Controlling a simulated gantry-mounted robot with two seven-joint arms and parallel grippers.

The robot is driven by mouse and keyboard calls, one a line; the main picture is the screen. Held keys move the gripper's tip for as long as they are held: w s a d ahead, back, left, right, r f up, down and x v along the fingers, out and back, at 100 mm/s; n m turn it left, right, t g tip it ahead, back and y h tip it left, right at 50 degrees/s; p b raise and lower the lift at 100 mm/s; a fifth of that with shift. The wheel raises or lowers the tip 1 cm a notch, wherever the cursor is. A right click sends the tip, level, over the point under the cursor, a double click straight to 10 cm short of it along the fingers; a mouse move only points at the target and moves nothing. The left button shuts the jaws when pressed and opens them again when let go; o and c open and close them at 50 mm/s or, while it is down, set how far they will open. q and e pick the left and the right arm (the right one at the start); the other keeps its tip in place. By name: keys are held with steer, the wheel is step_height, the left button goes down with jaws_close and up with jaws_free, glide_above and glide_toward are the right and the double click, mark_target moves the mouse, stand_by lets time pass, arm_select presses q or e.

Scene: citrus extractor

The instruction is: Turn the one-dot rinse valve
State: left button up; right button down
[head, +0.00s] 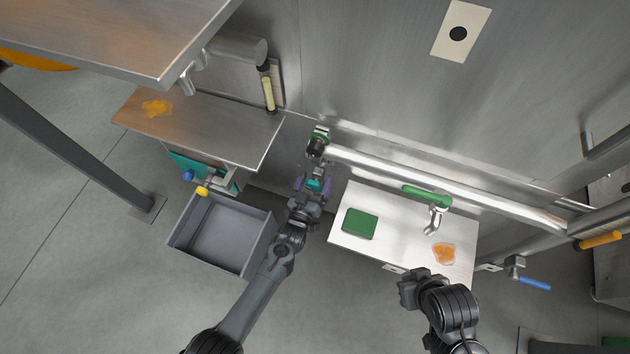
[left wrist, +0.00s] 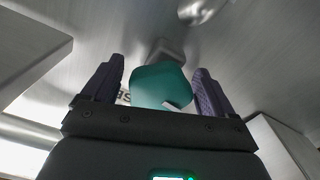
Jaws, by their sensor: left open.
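My left gripper (head: 313,187) is open, with its purple fingers on either side of a teal handle (head: 314,184). In the left wrist view the teal handle (left wrist: 161,86) sits between the open fingers (left wrist: 164,92), with gaps at both sides and a grey mount behind it. Part of a printed label (left wrist: 124,97) shows behind it, mostly hidden. A cream plate with one black dot (head: 458,34) is on the steel wall at upper right. I cannot tell whether it belongs to the teal handle. My right gripper (head: 412,289) is near the small table's front edge; its fingers are unclear.
A steel pipe (head: 450,185) runs along the wall. A grey bin (head: 220,235) stands left of my left arm. A blue-handled valve (head: 533,283) is at right.

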arm_select(q)
steer(key=shift+s+a+r+p, duration=0.1)
steer(key=shift+s+a+p, duration=0.1)
steer(key=shift+s+p, duration=0.35)
steer(key=p+v, duration=0.4)
steer(key=v, duration=0.5)
steer(key=shift+s, duration=0.3)
steer(key=shift+a+p, duration=0.1)
steer(key=shift+p, duration=0.2)
